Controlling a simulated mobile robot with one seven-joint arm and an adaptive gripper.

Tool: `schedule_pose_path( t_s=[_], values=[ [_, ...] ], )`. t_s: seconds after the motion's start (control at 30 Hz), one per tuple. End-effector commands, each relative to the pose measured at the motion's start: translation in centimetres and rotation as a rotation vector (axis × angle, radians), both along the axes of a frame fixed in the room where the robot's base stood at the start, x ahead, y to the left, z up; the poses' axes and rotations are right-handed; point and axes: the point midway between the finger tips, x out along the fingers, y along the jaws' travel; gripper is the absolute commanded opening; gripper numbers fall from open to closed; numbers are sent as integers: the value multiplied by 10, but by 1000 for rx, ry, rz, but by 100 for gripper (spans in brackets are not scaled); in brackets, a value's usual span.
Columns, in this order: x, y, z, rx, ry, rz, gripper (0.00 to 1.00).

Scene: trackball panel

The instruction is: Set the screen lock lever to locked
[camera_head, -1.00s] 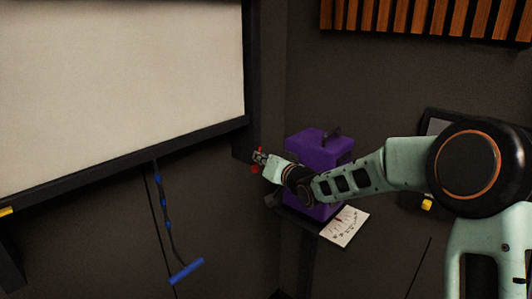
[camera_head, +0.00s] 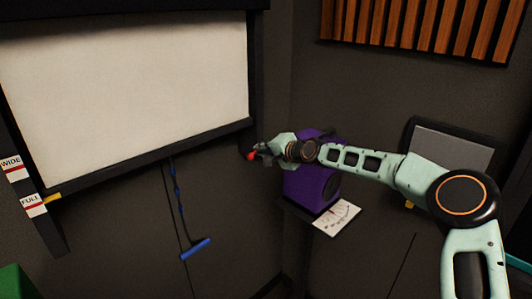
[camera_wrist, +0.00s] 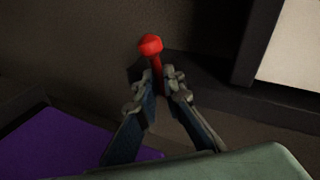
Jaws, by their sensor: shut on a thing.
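The screen lock lever (camera_wrist: 152,45) is red with a rounded knob and stands between my fingertips in the wrist view. Its red tip also shows in the head view (camera_head: 251,156), beside the lower right corner of the screen frame. My gripper (camera_wrist: 158,88) is shut on the lever's stem, below the knob. In the head view, my gripper (camera_head: 262,150) reaches left to the lever. The lever's base is partly hidden by my fingers, and I cannot read any lock marking.
A large white screen (camera_head: 130,95) in a dark frame fills the left. A blue pull handle (camera_head: 196,249) hangs below it on a cord. A purple box (camera_head: 308,188) stands close under my arm, with a white dial card (camera_head: 337,217) beside it. Wide and full labels (camera_head: 12,167) are at the far left.

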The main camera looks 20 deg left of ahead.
Motion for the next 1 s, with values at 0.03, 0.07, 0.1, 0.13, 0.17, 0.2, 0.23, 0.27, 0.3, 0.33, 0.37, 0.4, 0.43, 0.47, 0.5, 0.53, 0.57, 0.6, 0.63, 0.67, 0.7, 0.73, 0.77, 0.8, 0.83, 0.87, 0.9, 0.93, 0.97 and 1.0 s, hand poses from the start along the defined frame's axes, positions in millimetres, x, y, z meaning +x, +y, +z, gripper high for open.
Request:
schedule_pose_path(
  t_s=[0.03,0.07,0.1,0.13,0.17,0.2,0.23,0.27,0.3,0.33,0.37,0.4,0.43,0.47,0.5,0.53,0.57,0.6,0.63,0.67,0.7,0.73,0.77,0.8,0.83,0.87,0.9,0.93,0.97,1.0],
  values=[
    [0,1,0,12,28,0,0],
    [1,2,1,19,44,0,0],
    [1,3,2,27,66,-1,0],
    [1,3,2,33,79,0,0],
    [0,4,3,38,94,0,0],
    [1,4,3,45,109,1,0],
    [1,4,4,50,121,-1,0],
    [1,4,4,54,131,0,0],
    [0,4,4,58,143,0,0],
    [0,4,5,61,151,0,0],
    [0,4,5,65,159,0,0],
    [0,4,5,67,167,1,0],
    [1,4,5,69,171,0,0],
    [1,4,5,71,175,0,0],
    [1,4,6,73,179,0,0],
    [1,4,6,74,182,0,0],
    [1,4,6,76,185,0,0],
    [1,4,6,76,187,0,0],
    [1,4,6,77,188,-1,0],
    [0,4,6,77,188,-1,0],
    [0,4,6,77,189,0,0],
    [0,4,6,77,189,0,0],
    [0,4,6,77,189,0,0],
    [0,4,7,77,189,0,0],
    [0,4,7,77,189,-1,0],
    [0,4,7,77,189,0,0],
    [0,4,7,78,188,-1,0],
    [0,4,7,78,188,-1,0],
    [0,4,7,78,188,-1,9],
    [0,4,7,78,187,0,13]
  ],
)
